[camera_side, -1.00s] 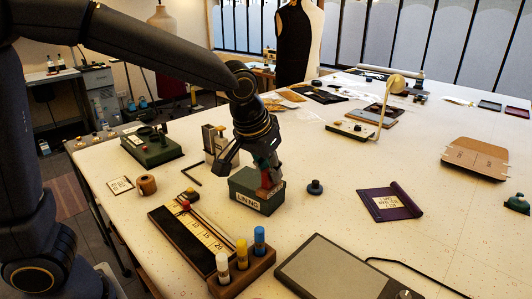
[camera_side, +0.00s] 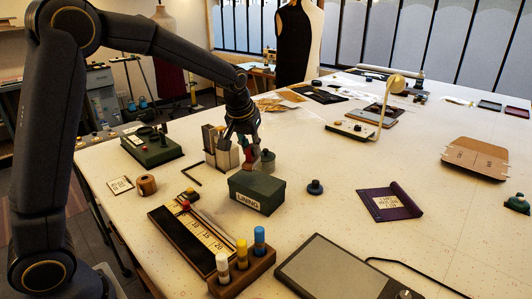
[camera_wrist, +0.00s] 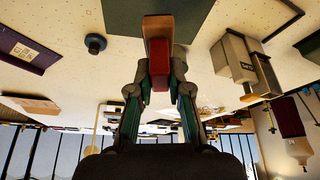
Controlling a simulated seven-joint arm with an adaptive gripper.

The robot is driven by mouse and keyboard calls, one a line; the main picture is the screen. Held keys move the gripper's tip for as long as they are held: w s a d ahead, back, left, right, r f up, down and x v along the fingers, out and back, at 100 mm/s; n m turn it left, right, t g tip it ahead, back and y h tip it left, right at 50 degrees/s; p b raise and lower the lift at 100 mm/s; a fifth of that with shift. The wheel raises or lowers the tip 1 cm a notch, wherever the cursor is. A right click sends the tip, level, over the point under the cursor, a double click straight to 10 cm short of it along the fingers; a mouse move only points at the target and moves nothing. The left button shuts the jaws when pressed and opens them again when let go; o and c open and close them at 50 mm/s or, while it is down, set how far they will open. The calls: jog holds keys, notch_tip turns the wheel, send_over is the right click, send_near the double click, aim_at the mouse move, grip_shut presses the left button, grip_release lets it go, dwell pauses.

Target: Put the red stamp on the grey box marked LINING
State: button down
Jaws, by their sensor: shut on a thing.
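The box marked LINING (camera_side: 257,191) is dark green-grey and shut, with its white label facing the side camera. It also shows at the top of the wrist view (camera_wrist: 120,18). My gripper (camera_side: 247,155) is just behind the box's far edge in the side view. It is shut on the red stamp (camera_wrist: 159,62), whose brown end overlaps the box's edge in the wrist view. In the side view only a little red shows between the fingers. I cannot tell whether the stamp touches the box.
Pale upright holders (camera_side: 222,152) stand close beside my gripper. A small dark knob (camera_side: 315,187) lies right of the box. A ruler tray (camera_side: 190,235) and a wooden rack with capped bottles (camera_side: 243,270) lie in front.

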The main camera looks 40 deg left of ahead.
aim_at(256, 162)
jog(key=shift+w+a+f, duration=0.1)
jog(key=shift+w+f, duration=0.75)
jog(key=shift+f, duration=0.2)
jog(key=shift+w+f, duration=0.15)
jog(key=shift+f, duration=1.5)
jog(key=shift+f, duration=0.1)
jog(key=c, duration=1.1)
grip_release()
